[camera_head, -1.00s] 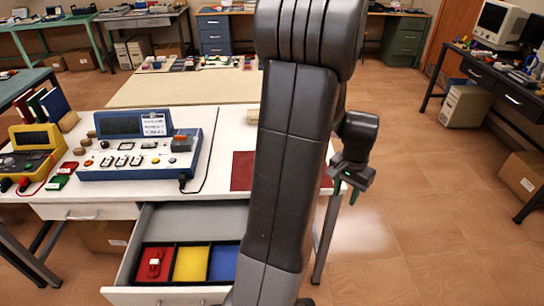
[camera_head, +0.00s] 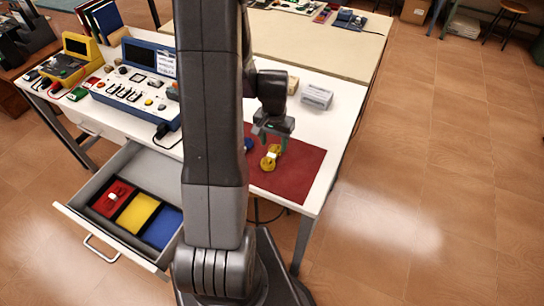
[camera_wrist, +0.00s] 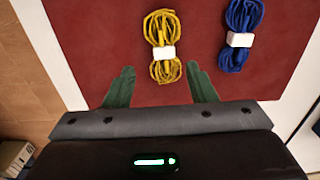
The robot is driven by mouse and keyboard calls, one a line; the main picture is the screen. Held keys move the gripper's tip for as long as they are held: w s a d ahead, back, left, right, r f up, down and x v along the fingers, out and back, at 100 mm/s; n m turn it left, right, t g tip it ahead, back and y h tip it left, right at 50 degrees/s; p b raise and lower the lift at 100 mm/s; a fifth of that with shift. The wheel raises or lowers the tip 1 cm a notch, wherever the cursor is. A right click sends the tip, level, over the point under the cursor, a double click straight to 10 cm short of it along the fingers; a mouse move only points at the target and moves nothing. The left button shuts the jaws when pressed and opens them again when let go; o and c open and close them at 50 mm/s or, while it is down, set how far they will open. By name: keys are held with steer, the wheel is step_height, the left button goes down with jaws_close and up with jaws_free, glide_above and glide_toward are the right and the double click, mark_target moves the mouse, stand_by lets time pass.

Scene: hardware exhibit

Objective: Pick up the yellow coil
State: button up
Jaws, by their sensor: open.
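The yellow coil (camera_head: 270,157), bound with a white band, lies on the red mat (camera_head: 301,165) at the table's right end. In the wrist view the yellow coil (camera_wrist: 163,48) is upper centre, just beyond my fingertips and roughly in line with the gap between them. My gripper (camera_head: 273,130) is above the mat close to the coil, its green fingers (camera_wrist: 160,86) apart with nothing between them. A blue coil (camera_wrist: 241,32) with a white band lies to the right of the yellow one. In the head view my arm partly hides the blue coil (camera_head: 248,145).
An open drawer (camera_head: 84,208) below the table has red, yellow and blue compartments, with a small red item (camera_head: 116,194) in the red one. A blue instrument (camera_head: 134,98) and a grey box (camera_head: 317,96) stand on the table.

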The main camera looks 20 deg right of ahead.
mark_target(271, 156)
steer(key=shift+w+f, duration=0.15)
steer(key=shift+w, duration=0.05)
steer(key=f, duration=0.2)
steer(key=a+f+p, duration=0.1)
steer(key=shift+s+f, duration=0.25)
steer(key=shift+f, duration=0.7)
steer(key=c, duration=1.1)
steer(key=shift+r, duration=0.15)
